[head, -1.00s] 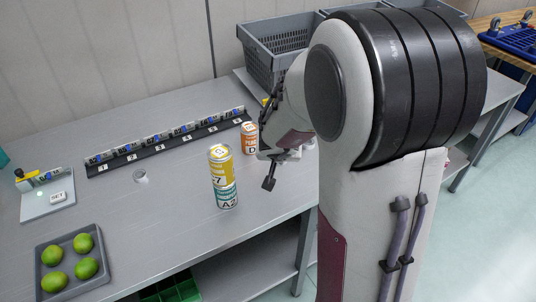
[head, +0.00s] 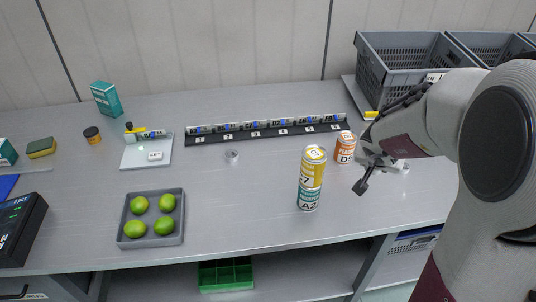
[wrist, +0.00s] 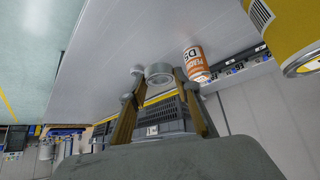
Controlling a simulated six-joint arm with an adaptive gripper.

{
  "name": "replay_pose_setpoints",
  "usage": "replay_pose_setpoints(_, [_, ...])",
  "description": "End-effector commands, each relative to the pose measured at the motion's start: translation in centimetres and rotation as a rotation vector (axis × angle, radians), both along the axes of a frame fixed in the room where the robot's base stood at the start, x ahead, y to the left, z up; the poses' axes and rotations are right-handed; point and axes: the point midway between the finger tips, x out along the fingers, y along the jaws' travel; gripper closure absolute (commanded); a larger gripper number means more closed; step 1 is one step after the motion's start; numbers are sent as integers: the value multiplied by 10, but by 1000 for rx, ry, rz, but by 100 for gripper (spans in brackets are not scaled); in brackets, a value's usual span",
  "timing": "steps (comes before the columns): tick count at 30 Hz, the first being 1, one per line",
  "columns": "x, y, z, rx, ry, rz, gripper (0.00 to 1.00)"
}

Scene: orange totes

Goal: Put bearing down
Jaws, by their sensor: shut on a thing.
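My gripper (head: 376,170) is low over the right part of the grey table, just right of an orange can (head: 345,147). In the wrist view my gripper (wrist: 155,88) has its fingers closed around a short silver ring, the bearing (wrist: 158,73). The bearing sits between the fingertips; whether it touches the table is not clear. A small grey round piece beside the left fingertip is hard to make out. In the head view the arm and fingers make the held bearing hard to tell apart.
A tall yellow can (head: 311,178) stands left of my gripper. A black labelled rack (head: 266,134) holds several silver parts. A grey tray (head: 152,240) holds limes. A plate (head: 146,157) labelled SET lies left. Grey crates (head: 400,70) stand at back right. The table's middle is clear.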

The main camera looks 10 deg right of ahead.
Motion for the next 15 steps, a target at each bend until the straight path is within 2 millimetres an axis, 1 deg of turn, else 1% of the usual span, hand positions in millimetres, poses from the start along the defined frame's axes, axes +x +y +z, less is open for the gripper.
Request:
replay_pose_setpoints(12, [0,0,24,2,-2,0,95])
replay_pose_setpoints(15, [13,5,23,0,1,5,95])
